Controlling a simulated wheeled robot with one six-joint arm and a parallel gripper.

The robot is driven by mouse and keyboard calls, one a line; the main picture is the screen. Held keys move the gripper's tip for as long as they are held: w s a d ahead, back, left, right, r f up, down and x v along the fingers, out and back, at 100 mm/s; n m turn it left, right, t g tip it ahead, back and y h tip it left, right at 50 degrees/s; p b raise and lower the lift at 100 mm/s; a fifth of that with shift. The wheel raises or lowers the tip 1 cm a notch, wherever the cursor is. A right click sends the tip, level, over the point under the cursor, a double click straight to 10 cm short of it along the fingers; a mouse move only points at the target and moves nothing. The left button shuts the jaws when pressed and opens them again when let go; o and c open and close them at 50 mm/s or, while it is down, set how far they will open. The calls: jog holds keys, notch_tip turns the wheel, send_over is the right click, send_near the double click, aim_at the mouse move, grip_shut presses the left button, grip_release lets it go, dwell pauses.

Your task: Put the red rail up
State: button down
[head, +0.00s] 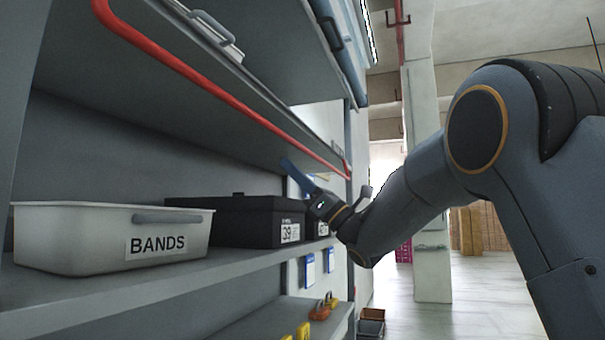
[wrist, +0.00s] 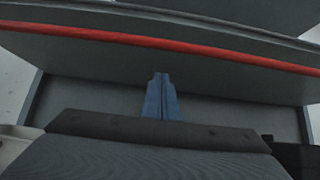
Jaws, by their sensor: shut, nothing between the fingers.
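The red rail (head: 218,85) is a long thin bar with a bent end, running along the front of the upper shelf in the head view. In the wrist view the red rail (wrist: 165,42) crosses the whole width, just below the edge of the upper shelf. My gripper (head: 287,164) has blue fingers, shut and empty. It is at the far part of the shelf bay, over the black boxes and below the far part of the rail. In the wrist view my gripper (wrist: 161,78) points toward the underside of the shelf, apart from the rail.
A grey bin labelled BANDS (head: 110,235) and a black box marked 39 (head: 240,220) stand on the middle shelf (head: 150,288). Another dark box (head: 318,230) is beyond. Padlocks (head: 322,308) sit on the lower shelf.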

jog(key=d, duration=0.1)
jog(key=d+r+p, duration=0.1)
jog(key=s+d, duration=0.1)
jog(key=shift+d+r, duration=0.15)
jog(key=shift+r, duration=0.05)
jog(key=shift+s, duration=0.1)
dwell(0.3)
